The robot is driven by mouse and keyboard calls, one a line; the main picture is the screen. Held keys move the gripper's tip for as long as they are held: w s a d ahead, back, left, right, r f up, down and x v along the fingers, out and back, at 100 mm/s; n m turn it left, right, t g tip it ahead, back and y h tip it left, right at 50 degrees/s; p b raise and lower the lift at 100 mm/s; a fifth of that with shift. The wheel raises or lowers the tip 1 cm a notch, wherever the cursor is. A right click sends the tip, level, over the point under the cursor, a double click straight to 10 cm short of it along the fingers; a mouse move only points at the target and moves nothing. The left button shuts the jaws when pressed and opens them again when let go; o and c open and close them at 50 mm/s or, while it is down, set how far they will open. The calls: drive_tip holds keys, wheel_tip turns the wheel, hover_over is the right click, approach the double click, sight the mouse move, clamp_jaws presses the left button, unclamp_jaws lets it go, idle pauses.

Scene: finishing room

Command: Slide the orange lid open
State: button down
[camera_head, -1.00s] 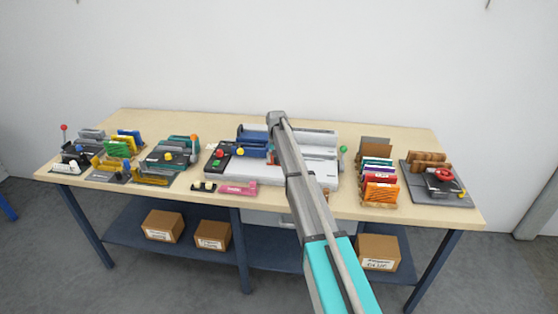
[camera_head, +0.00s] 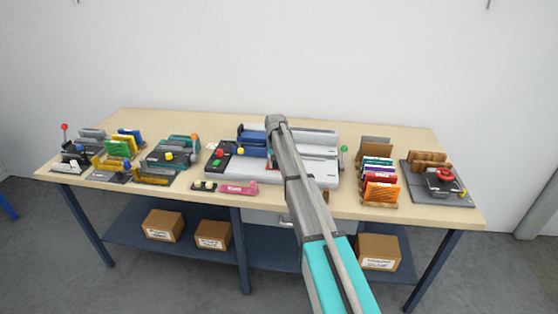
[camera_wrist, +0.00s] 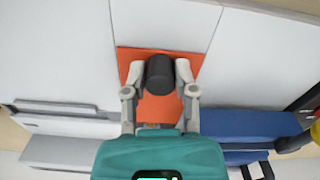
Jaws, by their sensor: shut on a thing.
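In the wrist view the orange lid (camera_wrist: 190,60) is a flat square plate lying among pale grey-white panels. A black cylindrical knob (camera_wrist: 160,76) stands on it. My gripper (camera_wrist: 160,72) is shut on this knob, with one finger on each side. The lid's lower part is hidden by my gripper body. In the head view my arm reaches over the grey-white machine (camera_head: 235,170) in the middle of the bench and covers most of the gripper and lid.
A blue bar (camera_wrist: 245,124) lies beside the lid, right in the wrist view. A green-knobbed lever (camera_head: 344,150) stands right of my arm. A rack with coloured cards (camera_head: 380,185) and a red-wheeled fixture (camera_head: 444,178) stand further right. Several small fixtures fill the bench's left.

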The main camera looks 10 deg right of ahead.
drive_tip(key=s, duration=0.2)
drive_tip(key=s+a, duration=0.1)
drive_tip(key=s, duration=0.2)
drive_tip(key=s+a, duration=0.1)
drive_tip(key=s, duration=0.1)
drive_tip(key=shift+s+a, duration=0.15)
drive_tip(key=shift+s, duration=0.1)
drive_tip(key=shift+w, duration=0.1)
drive_tip(key=shift+c, duration=2)
unclamp_jaws()
